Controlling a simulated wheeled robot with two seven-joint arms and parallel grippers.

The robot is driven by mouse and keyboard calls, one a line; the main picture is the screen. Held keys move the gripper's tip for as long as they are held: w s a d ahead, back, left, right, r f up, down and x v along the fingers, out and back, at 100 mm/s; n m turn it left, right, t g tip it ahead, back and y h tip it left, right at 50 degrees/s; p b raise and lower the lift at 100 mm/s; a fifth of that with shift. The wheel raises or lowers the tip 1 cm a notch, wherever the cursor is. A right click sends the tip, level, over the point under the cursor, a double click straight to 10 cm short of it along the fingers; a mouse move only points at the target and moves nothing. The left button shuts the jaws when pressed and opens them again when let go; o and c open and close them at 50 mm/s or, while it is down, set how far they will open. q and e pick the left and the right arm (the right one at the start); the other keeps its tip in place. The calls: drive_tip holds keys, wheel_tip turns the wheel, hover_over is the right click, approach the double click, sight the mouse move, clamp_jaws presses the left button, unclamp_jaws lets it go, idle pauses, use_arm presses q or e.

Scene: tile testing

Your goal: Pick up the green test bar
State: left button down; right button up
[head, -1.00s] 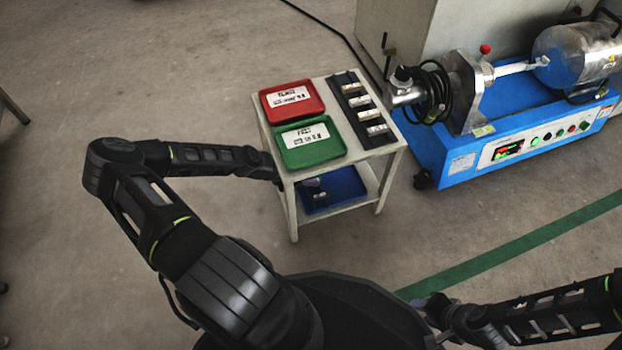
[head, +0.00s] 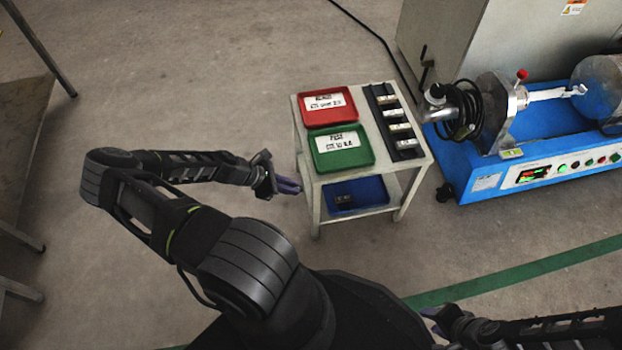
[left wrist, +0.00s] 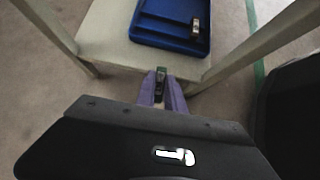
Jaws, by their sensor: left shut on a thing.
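My left gripper (head: 288,187) is just left of the small cart in the head view. In the left wrist view its purple fingers (left wrist: 162,92) are shut on a small dark greenish bar (left wrist: 161,76), which fits the green test bar. Most of the bar is hidden between the fingers, and it is too small to make out in the head view. The blue tray (left wrist: 150,32) on the cart's lower shelf holds another small dark piece with a pale band (left wrist: 195,29). My right gripper (head: 432,318) is at the lower right of the head view; its opening is unclear.
The white cart (head: 415,168) carries a red tray (head: 318,116), a green tray (head: 358,158) and a black rack (head: 383,108) with several pale-marked slots on top. A blue testing machine (head: 480,180) stands to its right.

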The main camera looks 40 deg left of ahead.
use_arm(q)
drive_tip(key=shift+s+a, duration=0.5)
drive_tip(key=shift+s, duration=0.25)
drive_tip(key=shift+s+a, duration=0.5)
drive_tip(key=shift+s, duration=0.2)
